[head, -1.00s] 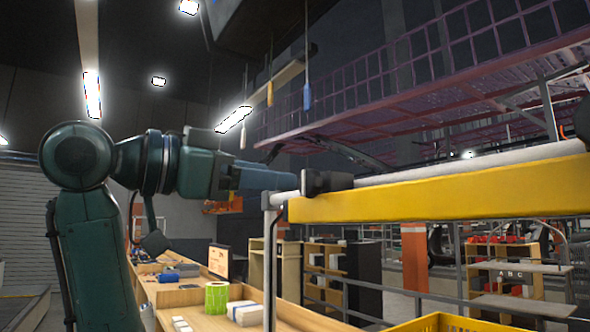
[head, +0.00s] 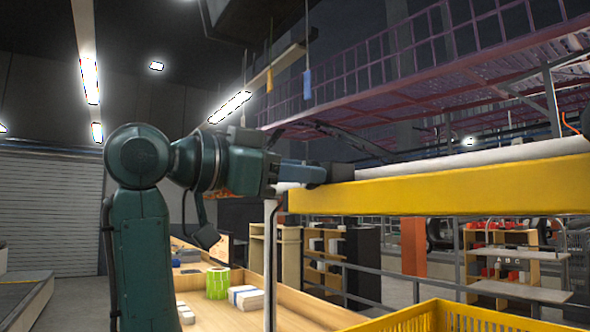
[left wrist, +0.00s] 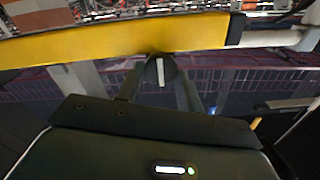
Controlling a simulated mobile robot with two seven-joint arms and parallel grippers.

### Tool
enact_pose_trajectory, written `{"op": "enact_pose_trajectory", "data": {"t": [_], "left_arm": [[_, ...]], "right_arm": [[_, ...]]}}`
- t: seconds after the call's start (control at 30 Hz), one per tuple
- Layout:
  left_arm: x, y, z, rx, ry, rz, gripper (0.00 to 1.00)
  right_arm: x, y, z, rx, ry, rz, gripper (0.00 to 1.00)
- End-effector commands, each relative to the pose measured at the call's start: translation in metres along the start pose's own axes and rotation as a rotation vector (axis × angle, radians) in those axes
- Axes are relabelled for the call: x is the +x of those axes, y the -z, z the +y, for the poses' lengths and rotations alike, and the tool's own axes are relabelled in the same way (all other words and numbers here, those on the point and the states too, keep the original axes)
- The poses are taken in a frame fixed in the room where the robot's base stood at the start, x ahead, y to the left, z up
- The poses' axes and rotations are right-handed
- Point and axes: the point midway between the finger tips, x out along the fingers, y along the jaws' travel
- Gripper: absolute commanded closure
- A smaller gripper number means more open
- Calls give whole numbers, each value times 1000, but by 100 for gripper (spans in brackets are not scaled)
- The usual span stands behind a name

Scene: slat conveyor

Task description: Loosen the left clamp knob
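The clamp knob (left wrist: 160,70) is dark and round with a white bar across its face, in the left wrist view just under the yellow beam. My left gripper (left wrist: 162,80) has its two fingers spread, one on each side of the knob. I cannot tell whether they touch it. In the head view my left gripper (head: 302,173) points right, close against the black clamp block (head: 334,172) at the left end of the yellow beam; the knob itself is hidden there. My right gripper is not in view.
The yellow beam (head: 440,190) runs to the right with a pale rail (head: 470,155) along it. A grey post (head: 270,265) stands below its left end. A yellow crate (head: 440,318) is at bottom, and a wooden bench (head: 310,310) holds a green roll (head: 217,283).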

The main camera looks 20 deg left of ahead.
Motion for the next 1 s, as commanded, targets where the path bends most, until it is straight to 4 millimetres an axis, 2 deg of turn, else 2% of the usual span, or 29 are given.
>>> {"op": "enact_pose_trajectory", "data": {"t": [0.03,0.23,0.63,1.0], "left_arm": [[0,0,0,0,0,0,70],[0,0,0,1,-1,0,86],[0,0,0,-77,0,-2,86],[0,-1,-2,-375,0,-4,86]], "right_arm": [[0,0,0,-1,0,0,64],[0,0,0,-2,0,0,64],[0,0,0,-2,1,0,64],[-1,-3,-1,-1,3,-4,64]]}}
